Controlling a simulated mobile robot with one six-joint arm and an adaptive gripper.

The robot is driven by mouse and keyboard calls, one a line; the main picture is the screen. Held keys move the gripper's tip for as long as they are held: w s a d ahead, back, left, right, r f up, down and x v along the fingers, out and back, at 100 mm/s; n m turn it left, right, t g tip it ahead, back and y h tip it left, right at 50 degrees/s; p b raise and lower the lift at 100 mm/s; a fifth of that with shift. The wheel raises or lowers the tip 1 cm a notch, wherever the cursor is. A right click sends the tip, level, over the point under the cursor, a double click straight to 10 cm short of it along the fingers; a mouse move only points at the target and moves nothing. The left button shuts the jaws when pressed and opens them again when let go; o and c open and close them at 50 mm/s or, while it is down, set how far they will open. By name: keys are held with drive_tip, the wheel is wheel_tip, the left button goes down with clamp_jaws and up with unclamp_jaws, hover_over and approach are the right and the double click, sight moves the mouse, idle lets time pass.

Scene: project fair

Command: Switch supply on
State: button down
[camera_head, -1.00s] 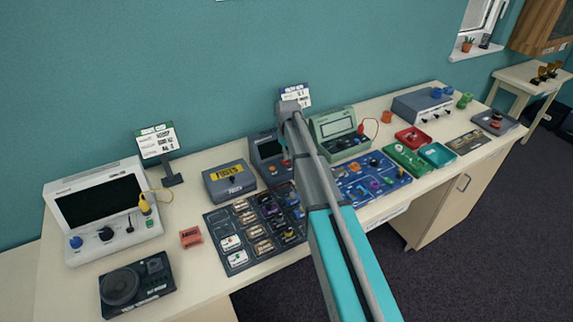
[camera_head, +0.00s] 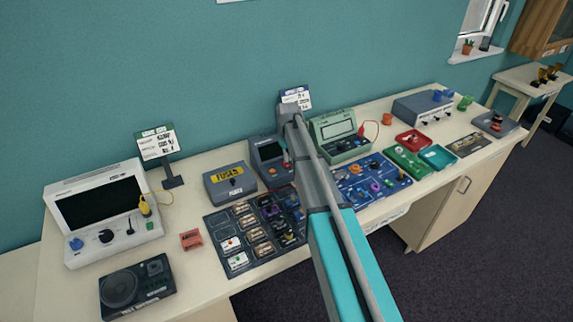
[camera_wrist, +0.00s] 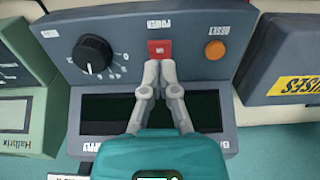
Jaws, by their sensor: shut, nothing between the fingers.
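The supply (camera_head: 268,150) is a dark grey bench unit with a sloped front, at the middle of the bench in the head view. The wrist view shows its panel (camera_wrist: 185,75) upside down, with a red switch (camera_wrist: 159,47) under the POWER lettering. A black knob (camera_wrist: 92,54) is left of the switch and an orange RESET button (camera_wrist: 215,50) is right of it. The supply's dark screen looks blank, partly hidden by my gripper. My gripper (camera_wrist: 160,66) is shut and empty, its fingertips at the switch's edge. I cannot tell whether they touch it.
A grey fuses box (camera_head: 230,183) and a green meter (camera_head: 340,135) flank the supply. A dark board of fuses (camera_head: 215,222) and a blue circuit board (camera_head: 345,175) lie in front. A white-cased screen unit (camera_head: 75,245) stands at left.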

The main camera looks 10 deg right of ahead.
sight(288, 166)
drive_tip(key=shift+f+b, duration=1.4)
idle(1.7)
drive_tip(key=shift+r, duration=0.2)
drive_tip(key=shift+r+p, duration=3.35)
drive_tip(key=shift+p, duration=0.2)
drive_tip(key=s+m, duration=0.3)
drive_tip(key=s, duration=2.6)
drive_tip(key=shift+m, duration=0.3)
drive_tip(key=shift+d, duration=0.1)
